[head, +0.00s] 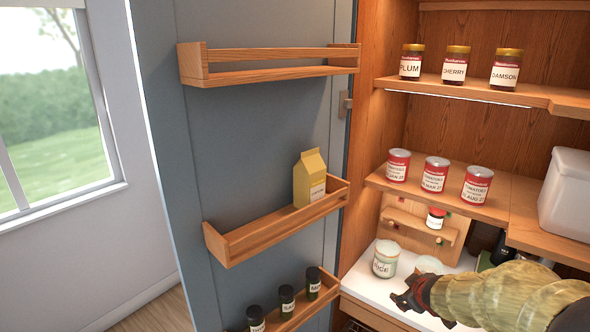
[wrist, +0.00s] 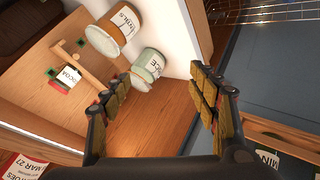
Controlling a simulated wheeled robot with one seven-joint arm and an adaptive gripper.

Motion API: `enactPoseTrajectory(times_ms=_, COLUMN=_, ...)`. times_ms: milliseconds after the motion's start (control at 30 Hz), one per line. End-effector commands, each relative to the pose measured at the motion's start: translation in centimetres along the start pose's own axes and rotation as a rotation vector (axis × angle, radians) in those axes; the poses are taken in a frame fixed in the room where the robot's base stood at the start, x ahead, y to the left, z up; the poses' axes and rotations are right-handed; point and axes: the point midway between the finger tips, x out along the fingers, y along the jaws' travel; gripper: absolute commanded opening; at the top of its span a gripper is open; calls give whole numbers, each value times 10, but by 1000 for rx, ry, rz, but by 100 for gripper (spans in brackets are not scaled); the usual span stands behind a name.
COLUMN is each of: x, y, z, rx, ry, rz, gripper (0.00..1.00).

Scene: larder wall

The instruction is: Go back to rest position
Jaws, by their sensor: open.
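My gripper (head: 412,297) is low at the right in the head view, over the front of the white counter (head: 358,281). In the wrist view its two fingers (wrist: 161,76) are spread apart with nothing held between them. A pale-lidded jar (head: 385,259), its label apparently reading RICE, stands on the counter to the left of my gripper. In the head view another jar (head: 429,265) is mostly hidden behind my arm.
An open door (head: 260,130) with racks stands left of my arm; a yellow carton (head: 310,180) and several dark jars are on it. Above are a shelf of tomato tins (head: 435,175) and a shelf of jam jars (head: 456,65). A small red-lidded jar (head: 436,218) sits on a wall rack.

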Motion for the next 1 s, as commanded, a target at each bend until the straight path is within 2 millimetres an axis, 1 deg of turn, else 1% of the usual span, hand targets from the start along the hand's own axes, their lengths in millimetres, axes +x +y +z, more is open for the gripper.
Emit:
enactPoseTrajectory(times_ms=33, x=-30, y=5, z=-6, rx=41, ry=-17, rz=28, gripper=60)
enactPoseTrajectory(times_ms=67, x=-46, y=7, z=-6, rx=69, ry=-32, rz=41, gripper=60)
enactPoseTrajectory(times_ms=100, x=-66, y=6, z=-6, rx=106, ry=-52, rz=52, gripper=60)
enactPoseTrajectory(times_ms=167, x=-97, y=4, z=-3, rx=166, ry=-79, rz=64, gripper=60)
enactPoseTrajectory(times_ms=200, x=-117, y=0, z=-1, rx=206, ry=-95, rz=66, gripper=60)
enactPoseTrajectory(times_ms=267, x=-148, y=-9, z=4, rx=266, ry=-119, rz=63, gripper=60)
enactPoseTrajectory(times_ms=300, x=-167, y=-18, z=7, rx=306, ry=-132, rz=56, gripper=60)
enactPoseTrajectory(times_ms=367, x=-195, y=-32, z=14, rx=364, ry=-153, rz=38, gripper=60)
enactPoseTrajectory(times_ms=400, x=-213, y=-43, z=18, rx=399, ry=-164, rz=22, gripper=60)
enactPoseTrajectory(times_ms=467, x=-236, y=-60, z=25, rx=448, ry=-180, rz=-6, gripper=60)
enactPoseTrajectory(times_ms=500, x=-250, y=-72, z=30, rx=475, ry=-189, rz=-27, gripper=60)
enactPoseTrajectory(times_ms=600, x=-278, y=-98, z=39, rx=531, ry=-207, rz=-78, gripper=60)
enactPoseTrajectory(times_ms=700, x=-302, y=-122, z=48, rx=574, ry=-221, rz=-129, gripper=60)
enactPoseTrajectory(times_ms=900, x=-342, y=-168, z=62, rx=633, ry=-239, rz=-234, gripper=60)
enactPoseTrajectory(times_ms=1000, x=-325, y=-178, z=72, rx=633, ry=-246, rz=-234, gripper=60)
